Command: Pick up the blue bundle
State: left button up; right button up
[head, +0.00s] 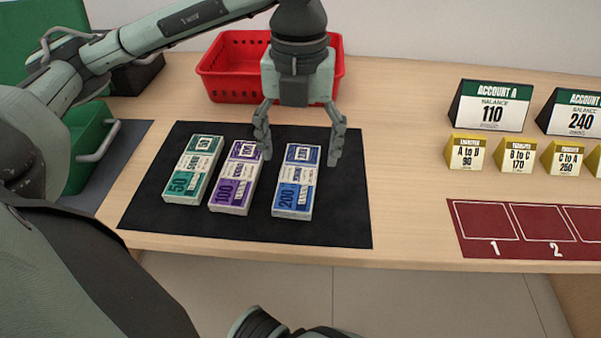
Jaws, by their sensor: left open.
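The blue bundle (294,192), marked 200, lies flat on a black mat (340,220) on the counter, at the right of a row of three. My left gripper (301,155) is open and empty, pointing down. Its two fingers show on either side of the far end of the blue bundle, and the right finger looks close to its right side. I cannot tell the exact height of the fingertips or any contact. Part of the right arm may show at the bottom edge, but no right gripper is visible.
A purple bundle (234,188) and a green bundle (192,168) lie left of the blue one. A red basket (225,70) stands behind. Account signs (490,105), yellow transfer cards (466,153) and a red numbered mat (500,252) are at right.

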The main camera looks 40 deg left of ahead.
aim_at(299, 175)
pick_arm(q)
notch_tip(299, 175, down, 4)
jog(key=shift+s+f, duration=0.15)
jog(key=c, duration=1.3)
